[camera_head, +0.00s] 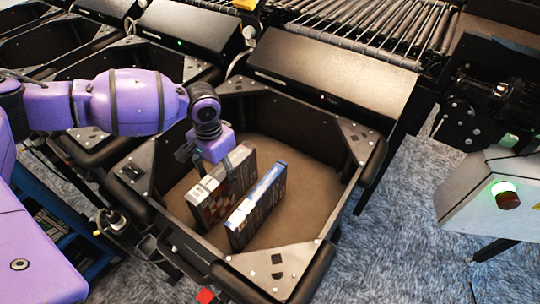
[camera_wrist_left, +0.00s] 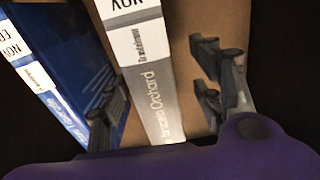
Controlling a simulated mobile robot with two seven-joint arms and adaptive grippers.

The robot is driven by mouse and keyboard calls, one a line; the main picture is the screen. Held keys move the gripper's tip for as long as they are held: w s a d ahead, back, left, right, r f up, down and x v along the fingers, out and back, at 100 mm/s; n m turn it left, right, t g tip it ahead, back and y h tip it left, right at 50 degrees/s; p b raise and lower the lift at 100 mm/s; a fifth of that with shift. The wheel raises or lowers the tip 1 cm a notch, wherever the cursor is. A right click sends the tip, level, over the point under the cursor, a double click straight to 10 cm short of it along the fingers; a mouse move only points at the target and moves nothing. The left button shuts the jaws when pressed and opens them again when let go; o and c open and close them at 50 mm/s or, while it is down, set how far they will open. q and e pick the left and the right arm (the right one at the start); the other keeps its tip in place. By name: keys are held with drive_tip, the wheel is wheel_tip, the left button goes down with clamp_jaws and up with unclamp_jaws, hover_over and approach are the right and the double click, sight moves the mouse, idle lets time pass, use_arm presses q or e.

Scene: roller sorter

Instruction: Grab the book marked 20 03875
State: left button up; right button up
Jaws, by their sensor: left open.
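Two books stand on edge in a black-walled bin. One has a pale spine (camera_head: 206,191) and a dark cover; the other, to its right, has a blue and white spine (camera_head: 262,186). My left gripper (camera_head: 211,164) is over the pale-spined book, open, with a finger on either side of it. In the left wrist view the pale spine (camera_wrist_left: 148,70) lies between the open fingers (camera_wrist_left: 162,98), and the blue book (camera_wrist_left: 58,62) is beyond the left finger. Contact cannot be told. The mark 20 03875 is not readable on either book. My right gripper is not in view.
The bin (camera_head: 282,262) has high walls and metal corner plates, with bare brown floor around the books. A roller conveyor (camera_head: 365,30) and a dark sloped panel (camera_head: 330,75) are behind it. A grey box with a green light (camera_head: 480,200) stands at right.

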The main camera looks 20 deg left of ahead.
use_arm(q)
drive_tip(key=f, duration=0.2)
drive_tip(key=d+f, duration=0.1)
drive_tip(key=f, duration=0.1)
drive_tip(key=shift+f, duration=0.4)
drive_tip(key=shift+a+f, duration=0.1)
drive_tip(key=shift+f, duration=0.35)
clamp_jaws()
drive_tip(key=shift+r, duration=0.1)
